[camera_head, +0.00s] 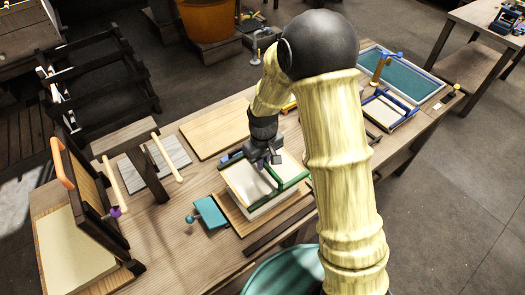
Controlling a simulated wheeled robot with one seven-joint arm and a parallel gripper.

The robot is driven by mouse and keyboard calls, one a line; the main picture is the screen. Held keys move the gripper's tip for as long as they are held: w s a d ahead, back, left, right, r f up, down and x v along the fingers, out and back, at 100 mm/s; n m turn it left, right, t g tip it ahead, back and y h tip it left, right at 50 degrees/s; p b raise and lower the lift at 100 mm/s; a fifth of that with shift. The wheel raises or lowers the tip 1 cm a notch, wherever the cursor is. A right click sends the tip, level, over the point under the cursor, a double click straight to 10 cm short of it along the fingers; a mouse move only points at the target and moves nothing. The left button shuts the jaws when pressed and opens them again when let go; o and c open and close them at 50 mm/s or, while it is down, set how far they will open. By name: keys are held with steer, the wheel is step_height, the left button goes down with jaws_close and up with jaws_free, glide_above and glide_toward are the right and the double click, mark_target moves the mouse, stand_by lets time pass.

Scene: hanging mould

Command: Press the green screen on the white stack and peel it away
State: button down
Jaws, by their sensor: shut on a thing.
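The green screen (290,184) is a green-edged frame over the white stack (266,209) at the middle of the bench. The white stack sits on a wooden board (238,220). My gripper (266,158) points down at the far side of the green screen and is shut on it. The fingertips are small and partly hidden, so the exact spot of the grip is unclear. The screen looks nearly flat over the stack; I cannot tell whether it touches all over. My arm hides the area to the right of the stack.
A teal block (210,213) lies left of the stack. A hinged wooden frame with an orange handle (63,163) stands at the left. A pale board (218,129) lies behind. Blue-edged frames (391,110) and a teal-faced screen (404,77) lie at the right.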

mark_target(263, 173)
steer(key=shift+w, duration=0.25)
steer(key=shift+s+a, duration=0.1)
steer(key=shift+s, duration=0.45)
steer(key=shift+f+b, duration=0.3)
step_height(263, 173, down, 7)
steer(key=b, duration=0.5)
steer(key=shift+w+r, duration=0.1)
steer(key=shift+w, duration=0.05)
steer(key=c, duration=2)
jaws_free()
steer(key=shift+c, duration=0.2)
jaws_close()
steer(key=shift+f+b, duration=0.65)
steer(key=shift+f, duration=0.2)
